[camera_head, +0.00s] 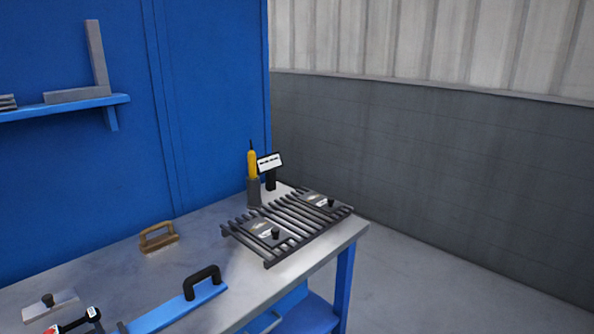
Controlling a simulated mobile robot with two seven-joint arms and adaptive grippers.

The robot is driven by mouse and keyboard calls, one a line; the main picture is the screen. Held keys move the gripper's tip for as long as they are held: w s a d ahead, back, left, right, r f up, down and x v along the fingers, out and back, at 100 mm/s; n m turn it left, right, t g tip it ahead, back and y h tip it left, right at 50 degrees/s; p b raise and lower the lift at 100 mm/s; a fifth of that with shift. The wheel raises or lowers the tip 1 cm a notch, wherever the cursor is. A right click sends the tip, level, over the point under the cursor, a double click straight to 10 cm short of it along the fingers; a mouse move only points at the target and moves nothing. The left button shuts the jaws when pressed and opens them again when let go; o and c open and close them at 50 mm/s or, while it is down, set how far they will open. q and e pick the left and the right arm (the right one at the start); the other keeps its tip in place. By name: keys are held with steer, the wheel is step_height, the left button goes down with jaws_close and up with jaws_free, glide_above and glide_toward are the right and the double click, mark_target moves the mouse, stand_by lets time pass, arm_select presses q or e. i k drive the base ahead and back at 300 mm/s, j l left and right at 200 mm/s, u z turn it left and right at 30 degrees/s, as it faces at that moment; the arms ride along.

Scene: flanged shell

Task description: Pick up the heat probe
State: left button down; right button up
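The heat probe appears to be the yellow tool (252,164) with a thin dark tip pointing up. It stands upright in a dark grey cylindrical holder (254,193) at the far end of the workbench, near the blue wall. The holder hides its lower part. A small white display (270,162) on a black stand is just right of it and partly overlaps it in the picture. Neither of my grippers shows in the head view.
A slatted dark rack (285,235) bearing two plates with black knobs lies right of the holder. A wooden-handled tool (158,238), a blue bar with a black handle (180,309) and a black tool (75,322) lie on the workbench (110,275). Bare bench separates them.

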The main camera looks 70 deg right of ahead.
mark_target(251, 154)
steer(key=z, duration=2)
